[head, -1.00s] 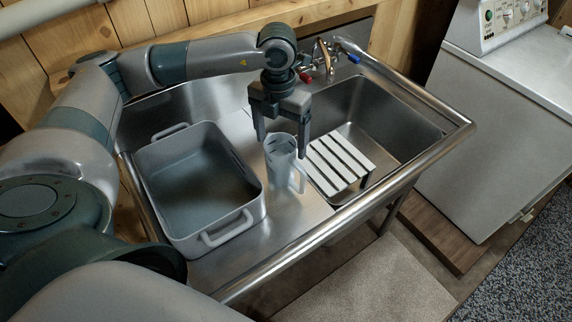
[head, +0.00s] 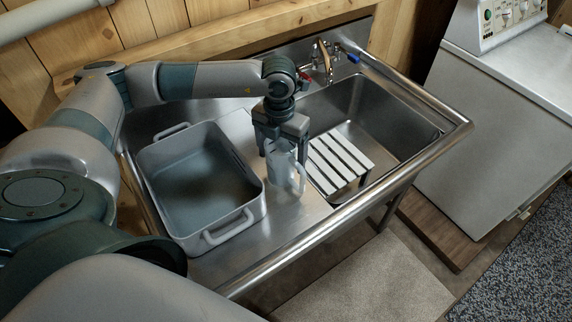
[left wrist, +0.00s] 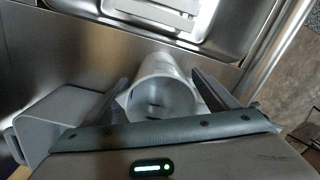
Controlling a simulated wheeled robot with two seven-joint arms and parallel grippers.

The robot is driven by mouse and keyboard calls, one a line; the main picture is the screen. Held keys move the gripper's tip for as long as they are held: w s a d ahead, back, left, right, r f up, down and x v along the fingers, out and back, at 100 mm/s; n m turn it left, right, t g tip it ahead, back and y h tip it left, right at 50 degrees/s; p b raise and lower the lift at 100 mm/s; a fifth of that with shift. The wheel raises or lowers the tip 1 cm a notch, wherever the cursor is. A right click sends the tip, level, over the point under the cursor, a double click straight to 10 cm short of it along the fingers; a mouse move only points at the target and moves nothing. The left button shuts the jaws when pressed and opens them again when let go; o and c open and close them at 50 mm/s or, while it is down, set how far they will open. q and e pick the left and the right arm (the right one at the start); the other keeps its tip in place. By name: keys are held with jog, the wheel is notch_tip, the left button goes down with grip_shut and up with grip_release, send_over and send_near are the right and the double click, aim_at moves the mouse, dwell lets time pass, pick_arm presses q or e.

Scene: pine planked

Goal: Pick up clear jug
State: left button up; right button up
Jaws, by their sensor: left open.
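The clear jug (head: 280,172) stands upright on the metal drainboard between the roasting pan and the sink basin. Its handle is on the right side in the head view. My left gripper (head: 282,157) is above and around the jug's upper part, pointing down, with its fingers open. In the left wrist view the jug's round mouth (left wrist: 163,92) lies between the two spread fingers (left wrist: 165,98), one on each side. Part of the jug's rim is hidden by the gripper in the head view. My right gripper is not in view.
A grey roasting pan (head: 258,212) with handles stands close to the left of the jug. A white slatted rack (head: 340,160) sits at the near left of the sink basin (head: 392,127). A faucet (head: 326,62) is behind. A metal rail (head: 300,246) runs along the front edge.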

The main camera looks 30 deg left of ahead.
pick_arm(q)
jog(key=shift+f, duration=0.35)
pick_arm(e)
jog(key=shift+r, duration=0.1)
pick_arm(q)
jog(key=shift+c, duration=0.7)
jog(key=c, duration=1)
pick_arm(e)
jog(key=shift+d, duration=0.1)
pick_arm(q)
jog(key=shift+r, duration=0.2)
jog(key=shift+c, duration=0.2)
